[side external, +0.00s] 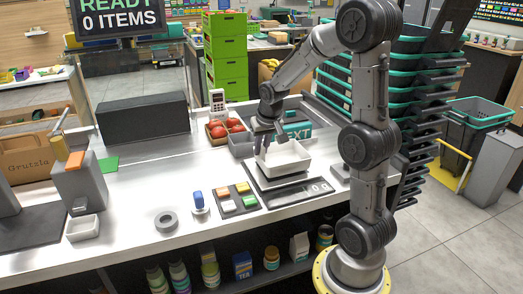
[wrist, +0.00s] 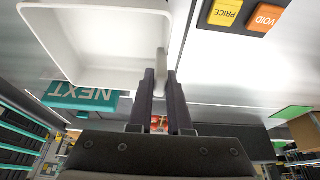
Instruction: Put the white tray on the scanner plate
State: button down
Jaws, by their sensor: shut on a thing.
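The white tray (side external: 287,157) is a shallow, empty, open-topped tray at the right part of the counter. My gripper (side external: 263,146) is shut on its left-hand edge in the side view. In the wrist view my gripper (wrist: 161,73) has the white tray (wrist: 95,45) at its fingertips, and the tray fills the upper left.
A box of tomatoes (side external: 225,131) and a teal NEXT sign (side external: 297,130) stand behind. A grey tape ring (side external: 166,221) and a small white dish (side external: 82,228) are left.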

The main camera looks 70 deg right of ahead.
jog(key=shift+f, duration=0.45)
jog(key=shift+f, duration=0.2)
jog(key=c, duration=0.8)
grip_release()
jog(key=shift+c, duration=0.2)
jog(key=shift+r, duration=0.1)
